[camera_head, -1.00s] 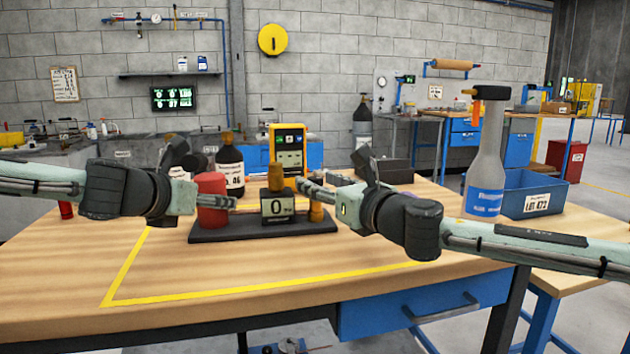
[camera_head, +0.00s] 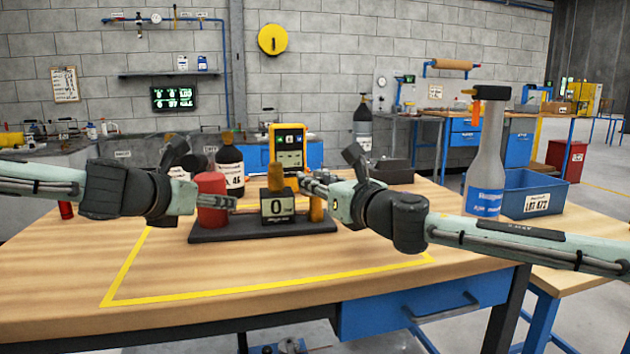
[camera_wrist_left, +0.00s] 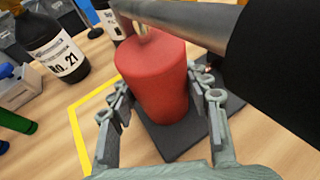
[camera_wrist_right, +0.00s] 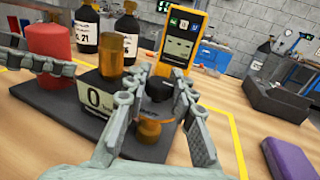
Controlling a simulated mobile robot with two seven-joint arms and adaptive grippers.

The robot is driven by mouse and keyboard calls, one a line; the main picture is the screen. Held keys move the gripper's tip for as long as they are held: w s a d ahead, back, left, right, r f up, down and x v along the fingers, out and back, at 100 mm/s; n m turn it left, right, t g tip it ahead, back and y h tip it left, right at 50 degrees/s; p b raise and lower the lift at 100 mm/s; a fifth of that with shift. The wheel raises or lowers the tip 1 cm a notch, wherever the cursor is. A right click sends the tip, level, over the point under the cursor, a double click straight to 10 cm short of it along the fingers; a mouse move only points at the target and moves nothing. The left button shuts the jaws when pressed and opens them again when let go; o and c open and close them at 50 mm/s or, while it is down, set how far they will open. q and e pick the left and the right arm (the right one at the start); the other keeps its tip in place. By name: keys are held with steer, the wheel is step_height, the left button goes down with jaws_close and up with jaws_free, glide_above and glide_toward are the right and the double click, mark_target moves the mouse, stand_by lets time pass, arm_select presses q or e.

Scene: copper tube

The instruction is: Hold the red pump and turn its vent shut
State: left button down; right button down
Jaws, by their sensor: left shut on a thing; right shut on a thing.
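The red pump body (camera_head: 211,188) stands upright on a dark base plate (camera_head: 250,234) on the bench. My left gripper (camera_head: 225,203) has its fingers on either side of the red cylinder, which also shows in the left wrist view (camera_wrist_left: 155,80). A small black display block reading 0 (camera_head: 278,206) with a brass cylinder (camera_head: 275,176) on top stands beside it. The amber vent fitting (camera_head: 316,209) is at the plate's right end. My right gripper (camera_wrist_right: 160,92) is closed around the vent's dark upper part; the amber lower part (camera_wrist_right: 153,132) shows between the fingers.
A yellow handheld meter (camera_head: 290,147) and dark bottles (camera_head: 230,165) stand behind the pump. A purple block (camera_wrist_right: 288,158) lies right of my right gripper. The front bench is clear inside yellow tape.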

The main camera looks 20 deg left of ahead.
steer(key=shift+a+m+t+h, duration=0.1)
steer(key=shift+m+t+h, duration=0.3)
steer(key=shift+t, duration=0.1)
steer(key=shift+a+m+t+h, duration=0.1)
steer(key=shift+m+t+h, duration=0.8)
steer(key=shift+h, duration=0.2)
steer(key=shift+m+t+h, duration=1.1)
steer(key=shift+m+h, duration=0.4)
steer(key=shift+h, duration=0.9)
steer(key=c, duration=1.2)
jaws_free()
steer(key=shift+s+d, duration=0.1)
steer(key=shift+d, duration=0.1)
steer(key=v, duration=1.1)
steer(key=shift+s+f, duration=0.1)
steer(key=shift+s, duration=0.3)
